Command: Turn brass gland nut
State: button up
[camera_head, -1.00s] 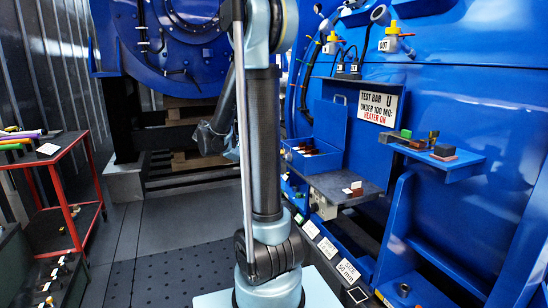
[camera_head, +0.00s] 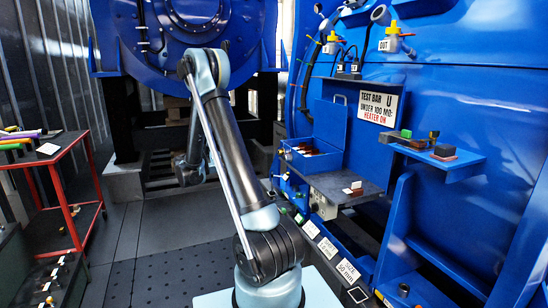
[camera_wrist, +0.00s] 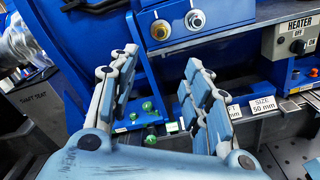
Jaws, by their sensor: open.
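A round brass-coloured fitting (camera_wrist: 160,30), which looks like the gland nut, sits on a blue panel at the top of the wrist view. A silver round fitting (camera_wrist: 195,20) is just right of it. My gripper (camera_wrist: 158,66) is open and empty, its two blue-grey fingers spread apart. In the wrist picture the brass fitting appears above the gap between the fingertips, with no contact visible. In the head view my arm bends down at the left of centre, and the brass fitting cannot be made out there.
A heater switch box (camera_wrist: 289,42) and a "SIZE 50 mm" label (camera_wrist: 263,104) are at the right. Green-topped parts (camera_wrist: 148,107) show between the fingers. A red cart (camera_head: 68,190) stands left. A blue shelf (camera_head: 455,165) juts out right. Floor beside my arm is clear.

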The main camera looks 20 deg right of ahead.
aim_at(280, 152)
jog(key=d, duration=1.7)
jog(key=shift+w+d, duration=0.15)
jog(key=shift+w, duration=0.15)
jog(key=shift+c, duration=0.5)
grip_shut()
